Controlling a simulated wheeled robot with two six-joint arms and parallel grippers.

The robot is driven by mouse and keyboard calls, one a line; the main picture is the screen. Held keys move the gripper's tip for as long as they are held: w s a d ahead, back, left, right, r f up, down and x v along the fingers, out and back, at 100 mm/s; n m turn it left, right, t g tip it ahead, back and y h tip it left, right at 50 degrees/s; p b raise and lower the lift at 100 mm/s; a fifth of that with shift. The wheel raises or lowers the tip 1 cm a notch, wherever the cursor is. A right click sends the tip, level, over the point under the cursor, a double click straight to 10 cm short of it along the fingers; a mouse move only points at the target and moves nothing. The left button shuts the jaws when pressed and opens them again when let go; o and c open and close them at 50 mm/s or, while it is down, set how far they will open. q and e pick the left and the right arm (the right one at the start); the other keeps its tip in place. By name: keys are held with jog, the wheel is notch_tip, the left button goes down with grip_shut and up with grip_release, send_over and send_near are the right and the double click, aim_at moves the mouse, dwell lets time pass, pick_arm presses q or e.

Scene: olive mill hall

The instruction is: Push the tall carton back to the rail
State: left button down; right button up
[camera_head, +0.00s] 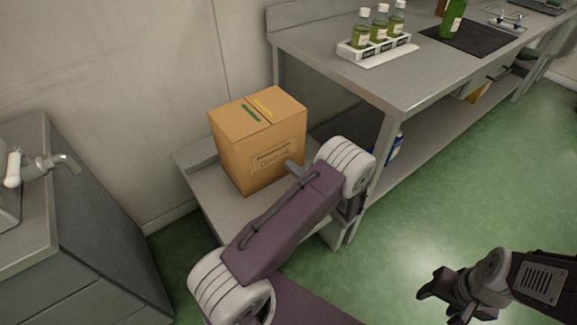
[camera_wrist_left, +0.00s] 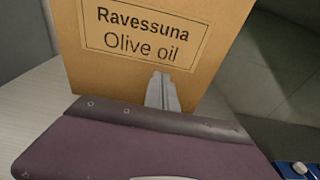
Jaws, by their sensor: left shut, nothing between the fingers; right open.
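The tall carton (camera_head: 258,140) is a brown cardboard box with green and yellow strips on top. It stands upright on a low grey table (camera_head: 217,203). A raised strip, seemingly the rail (camera_head: 196,158), runs along the table's back edge; the carton hides part of it, and I cannot tell the gap. My left gripper (camera_head: 290,167) is shut and empty at the carton's labelled front face. In the left wrist view its fingers (camera_wrist_left: 162,92) overlap the carton (camera_wrist_left: 190,55) below the "Ravessuna Olive oil" label; contact is unclear. My right gripper (camera_head: 432,291) is open, over the floor at lower right.
A steel bench (camera_head: 345,85) stands right of the low table, carrying a white rack (camera_head: 378,47) of several green bottles. A blue container (camera_head: 396,150) sits on its lower shelf. A grey cabinet with a tap (camera_head: 62,162) stands left. Green floor (camera_head: 460,190) is free at right.

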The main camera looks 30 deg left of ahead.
aim_at(284, 159)
dwell(0.4)
pick_arm(q)
jog(key=shift+r+x, duration=0.2)
jog(key=shift+x, duration=1.05)
jog(key=shift+r+x, duration=0.15)
jog(key=shift+x, duration=1.05)
jog(key=shift+f+p+v, duration=0.1)
jog(key=shift+f+v, duration=0.05)
jog(key=shift+v, duration=1)
jog(key=shift+f+p+v, duration=0.15)
jog(key=shift+f+v, duration=0.05)
jog(key=shift+v, duration=0.95)
jog(key=shift+f+p+v, duration=0.1)
jog(key=shift+f+v, duration=0.05)
jog(key=shift+v, duration=0.95)
jog(key=shift+d, duration=0.1)
